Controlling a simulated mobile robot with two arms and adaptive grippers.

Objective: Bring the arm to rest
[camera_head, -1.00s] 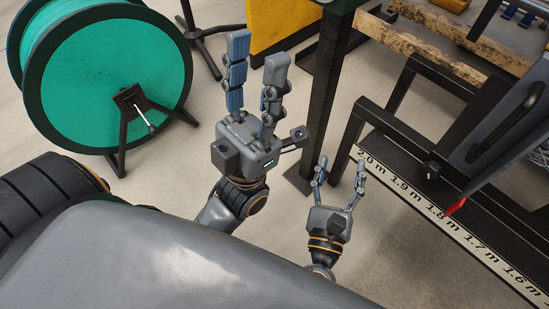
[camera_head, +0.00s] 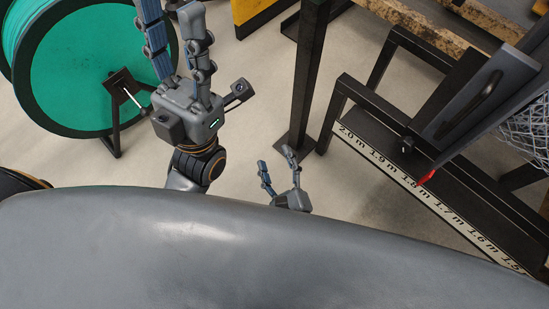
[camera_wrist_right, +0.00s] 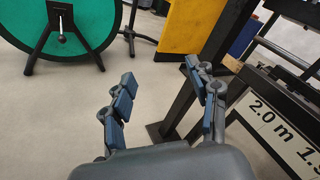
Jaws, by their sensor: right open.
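My right gripper (camera_head: 276,157) is the small, low one in the head view, left of the black post's foot. Its two fingers are spread apart with nothing between them. In the right wrist view its fingers (camera_wrist_right: 159,70) are also wide apart over bare floor. My left gripper (camera_head: 170,14) is the larger one, in front of the green reel's right side. Its fingers stand apart and the gap looks empty; the upper end of one is cut off by the frame. My grey body hides most of both arms.
A green reel (camera_head: 85,75) with a crank stands at the left. A black post (camera_head: 306,80) rises right of my grippers. A black frame with a length scale (camera_head: 400,180) and a red pointer (camera_head: 426,178) stands at the right. A yellow panel (camera_wrist_right: 190,28) is behind. Bare floor lies between.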

